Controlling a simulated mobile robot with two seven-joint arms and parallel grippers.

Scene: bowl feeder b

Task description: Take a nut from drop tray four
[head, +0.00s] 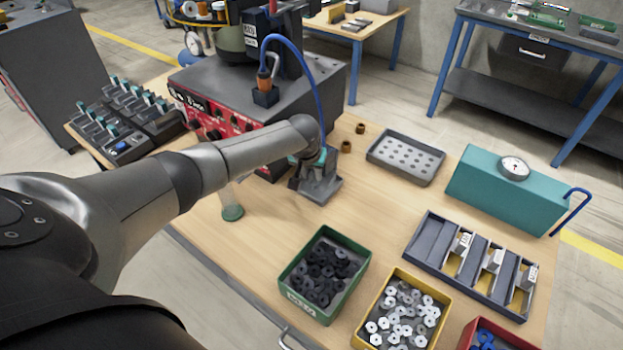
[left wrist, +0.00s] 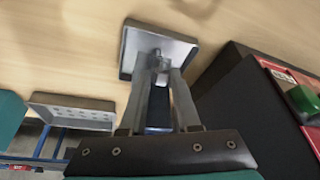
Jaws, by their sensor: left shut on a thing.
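A small square grey tray (head: 330,194) lies on the wooden bench in front of the black and red feeder machine. It also shows in the left wrist view (left wrist: 183,50). I cannot read a number on it. My left gripper (head: 317,184) reaches down over this tray from above. In the left wrist view its two fingers (left wrist: 160,68) converge on a small grey nut (left wrist: 154,55), mostly hidden between the fingertips at the tray. I cannot tell whether the nut touches the tray. My right gripper is in neither view.
The feeder machine (head: 215,122) stands close beside my arm. A grey perforated tray (head: 405,158), a teal box with a dial (head: 500,190) and a slotted rack (head: 430,248) are to the right. Green (head: 308,312) and yellow (head: 362,335) bins of parts stand in front. A clear green-based cylinder (head: 232,213) is left.

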